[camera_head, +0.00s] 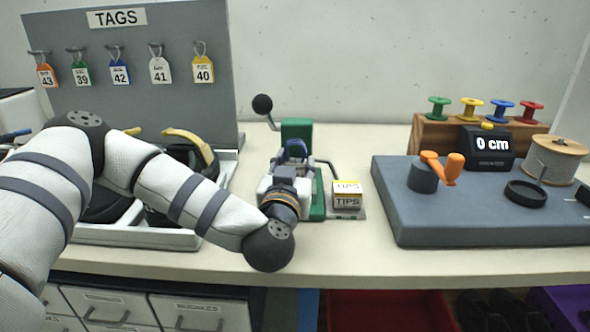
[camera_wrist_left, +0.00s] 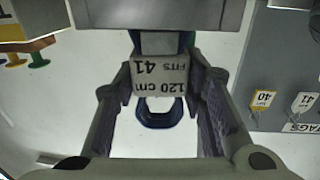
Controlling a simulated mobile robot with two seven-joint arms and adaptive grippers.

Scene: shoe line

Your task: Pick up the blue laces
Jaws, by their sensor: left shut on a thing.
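The blue laces (camera_wrist_left: 160,112) are a dark blue loop with a pale paper band (camera_wrist_left: 160,78) reading "120 cm FITS 41". In the left wrist view they sit between the two fingers of my left gripper (camera_wrist_left: 160,95), which is shut on them. In the head view, my left gripper (camera_head: 293,172) is over the table in front of a green press, and a bit of the blue laces (camera_head: 296,148) shows at its tips. The gripper hides part of the press. My right gripper is not in view.
The green press (camera_head: 297,130) has a black-knobbed lever. A TIPS box (camera_head: 346,194) stands right beside it. Farther right are a grey measuring board (camera_head: 450,225) and a rack of coloured spools (camera_head: 425,135). A tag board (camera_head: 130,60) and a white tray (camera_head: 140,236) are left.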

